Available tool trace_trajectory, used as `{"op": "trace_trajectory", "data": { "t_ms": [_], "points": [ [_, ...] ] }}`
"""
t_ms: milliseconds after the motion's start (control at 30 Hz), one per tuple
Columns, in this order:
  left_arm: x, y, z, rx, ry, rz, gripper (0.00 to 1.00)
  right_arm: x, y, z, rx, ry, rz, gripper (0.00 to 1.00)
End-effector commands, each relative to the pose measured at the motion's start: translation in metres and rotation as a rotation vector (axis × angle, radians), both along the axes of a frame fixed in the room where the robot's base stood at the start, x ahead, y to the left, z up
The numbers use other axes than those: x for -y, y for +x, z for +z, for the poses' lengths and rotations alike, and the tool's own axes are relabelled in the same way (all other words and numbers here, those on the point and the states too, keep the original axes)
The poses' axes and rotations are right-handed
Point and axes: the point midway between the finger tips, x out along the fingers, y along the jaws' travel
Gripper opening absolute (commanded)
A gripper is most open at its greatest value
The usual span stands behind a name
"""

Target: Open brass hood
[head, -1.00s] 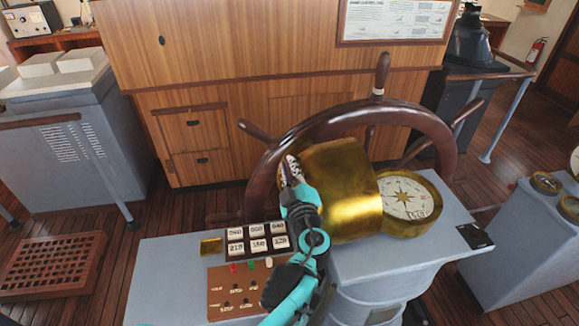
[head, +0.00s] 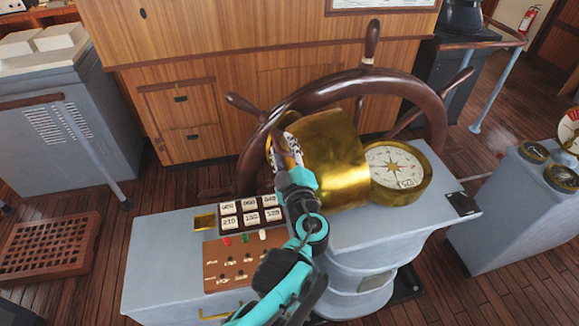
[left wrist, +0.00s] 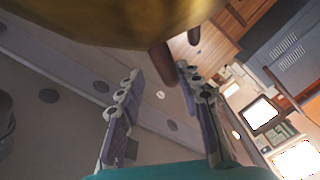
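The brass hood (head: 338,158) stands tipped to the left side of the round compass (head: 398,168), inside the steering wheel's arc. The white compass dial is uncovered. My left gripper (head: 287,152) is at the hood's left side; whether it touches the hood I cannot tell. In the left wrist view the hood (left wrist: 130,18) fills the upper edge as a blurred gold surface. There the two fingers of my left gripper (left wrist: 160,98) stand apart with nothing between them. My right gripper is out of view.
The wooden steering wheel (head: 283,112) curves behind the hood. A panel of numbered keys (head: 250,214) and a brown switch panel (head: 232,262) lie on the grey console (head: 160,262), close to my left arm. A second console (head: 505,205) stands at the right.

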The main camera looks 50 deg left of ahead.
Motion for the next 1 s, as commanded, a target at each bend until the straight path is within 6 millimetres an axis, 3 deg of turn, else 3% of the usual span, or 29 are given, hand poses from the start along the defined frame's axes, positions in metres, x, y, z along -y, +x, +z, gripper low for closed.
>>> {"op": "trace_trajectory", "data": {
  "t_ms": [200, 433, 667, 1000],
  "points": [
    [0.037, -0.013, -0.001, 0.0, 0.0, -0.009, 0.34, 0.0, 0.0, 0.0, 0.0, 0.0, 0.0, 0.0],
    [0.064, -0.024, 0.0, 0.0, 0.0, -0.008, 0.34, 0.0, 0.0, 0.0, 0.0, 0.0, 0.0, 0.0],
    [0.076, -0.03, 0.0, 0.0, 0.0, -0.004, 0.34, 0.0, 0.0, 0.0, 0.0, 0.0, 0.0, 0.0],
    [0.077, -0.032, 0.0, 0.0, 0.0, 0.0, 0.34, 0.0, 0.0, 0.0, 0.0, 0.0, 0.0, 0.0]
  ]
}}
